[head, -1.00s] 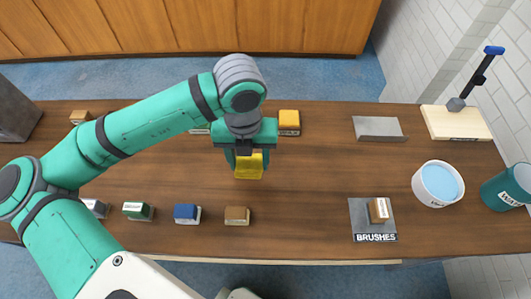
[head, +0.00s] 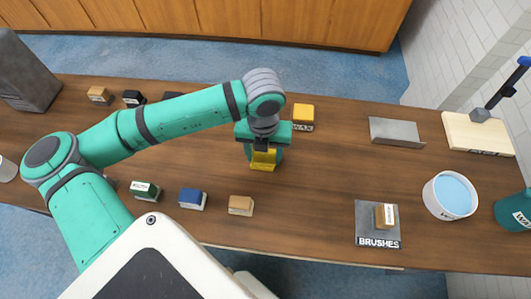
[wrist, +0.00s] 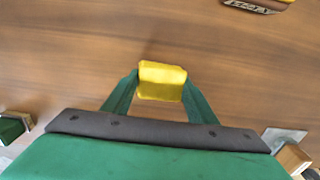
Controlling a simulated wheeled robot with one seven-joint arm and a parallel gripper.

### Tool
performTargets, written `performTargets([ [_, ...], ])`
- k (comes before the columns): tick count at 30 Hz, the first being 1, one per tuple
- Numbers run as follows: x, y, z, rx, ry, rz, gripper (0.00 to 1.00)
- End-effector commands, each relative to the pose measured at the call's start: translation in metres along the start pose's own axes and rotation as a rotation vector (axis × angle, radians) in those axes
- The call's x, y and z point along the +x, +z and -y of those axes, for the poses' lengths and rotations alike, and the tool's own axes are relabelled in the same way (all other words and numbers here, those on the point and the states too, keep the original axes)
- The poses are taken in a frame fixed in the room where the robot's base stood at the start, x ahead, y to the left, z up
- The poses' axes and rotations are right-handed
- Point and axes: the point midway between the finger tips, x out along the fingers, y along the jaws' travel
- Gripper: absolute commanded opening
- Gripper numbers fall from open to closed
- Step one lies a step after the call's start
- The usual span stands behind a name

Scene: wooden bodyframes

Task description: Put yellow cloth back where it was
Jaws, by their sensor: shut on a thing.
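The yellow cloth (head: 263,163) is a small folded block held between the fingers of my gripper (head: 262,152). It also shows in the wrist view (wrist: 162,81), clasped between the two green fingertips. The gripper is over the middle of the table. I cannot tell how far the cloth is above the wood. A yellow block with a label reading "WAX" (head: 303,115) stands just behind and to the right of the gripper. Part of the back row is hidden behind my arm.
The front row has green (head: 146,190), blue (head: 192,198) and tan (head: 241,205) blocks. At right are the brushes pad (head: 365,237), a white bowl of blue liquid (head: 450,195), a grey metal tray (head: 396,131) and a wooden board (head: 470,132). The wood between gripper and bowl is clear.

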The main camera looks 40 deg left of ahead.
Motion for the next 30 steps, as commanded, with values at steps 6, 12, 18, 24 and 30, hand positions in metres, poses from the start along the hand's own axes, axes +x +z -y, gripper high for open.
performTargets([
  [6,0.003,0.0,0.0,0.0,0.001,0.0,0.67],
  [12,0.003,0.0,0.001,0.002,0.001,0.0,0.71],
  [18,-0.001,0.0,0.001,0.004,0.001,0.001,0.71],
  [24,-0.029,0.001,0.001,0.005,0.001,0.004,0.71],
  [30,-0.07,0.001,0.002,0.006,0.0,0.003,0.71],
])
